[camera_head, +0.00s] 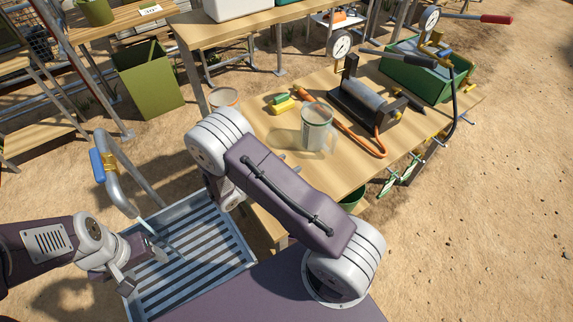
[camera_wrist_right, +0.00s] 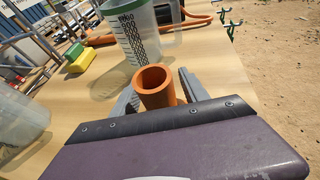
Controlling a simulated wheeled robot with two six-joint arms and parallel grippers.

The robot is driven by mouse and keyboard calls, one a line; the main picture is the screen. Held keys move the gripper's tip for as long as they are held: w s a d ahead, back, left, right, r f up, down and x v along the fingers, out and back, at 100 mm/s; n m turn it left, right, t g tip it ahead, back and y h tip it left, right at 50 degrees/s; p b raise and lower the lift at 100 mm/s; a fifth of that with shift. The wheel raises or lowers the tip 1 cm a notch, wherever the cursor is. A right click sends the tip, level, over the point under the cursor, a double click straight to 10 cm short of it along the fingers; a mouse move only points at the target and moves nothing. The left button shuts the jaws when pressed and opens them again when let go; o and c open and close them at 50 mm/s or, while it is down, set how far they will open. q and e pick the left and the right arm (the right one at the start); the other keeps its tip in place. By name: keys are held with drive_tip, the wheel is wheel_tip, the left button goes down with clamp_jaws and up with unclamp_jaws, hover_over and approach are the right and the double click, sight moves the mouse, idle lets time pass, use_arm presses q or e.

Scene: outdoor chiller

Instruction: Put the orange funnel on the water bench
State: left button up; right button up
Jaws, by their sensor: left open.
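An orange funnel (camera_wrist_right: 157,87) shows in the right wrist view as a round orange tube, its open end facing the camera. It stands between the two fingers of my right gripper (camera_wrist_right: 158,92), one close on each side; whether they touch it is unclear. In the head view my right arm hides that gripper and the funnel. My left gripper (camera_head: 135,272) is open over the slatted metal basin (camera_head: 205,250), beside a curved tap pipe with a blue handle (camera_head: 98,165). I cannot tell for sure which bench is the water bench.
The wooden table (camera_head: 340,180) carries a clear measuring jug (camera_head: 317,127), another cup (camera_head: 225,97), a yellow-green sponge (camera_head: 283,103), an orange hose (camera_head: 350,134), a gauge device (camera_head: 365,103) and a green toolbox (camera_head: 418,75). A green bin (camera_head: 147,80) stands behind.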

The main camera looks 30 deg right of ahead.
drive_tip(key=shift+r, duration=0.15)
drive_tip(key=b+v, duration=0.1)
drive_tip(key=v, duration=1.1)
drive_tip(key=s+m+g+y, duration=0.1)
drive_tip(key=s+m+y, duration=0.3)
drive_tip(key=m, duration=0.6)
drive_tip(key=s+d+m+g+y, duration=0.1)
drive_tip(key=s+m+y, duration=0.4)
drive_tip(key=m+y, duration=0.4)
drive_tip(key=m, duration=0.2)
drive_tip(key=shift+s+d+r+m, duration=0.15)
drive_tip(key=shift+d+m, duration=0.05)
drive_tip(key=shift+m, duration=0.1)
drive_tip(key=shift+s, duration=0.15)
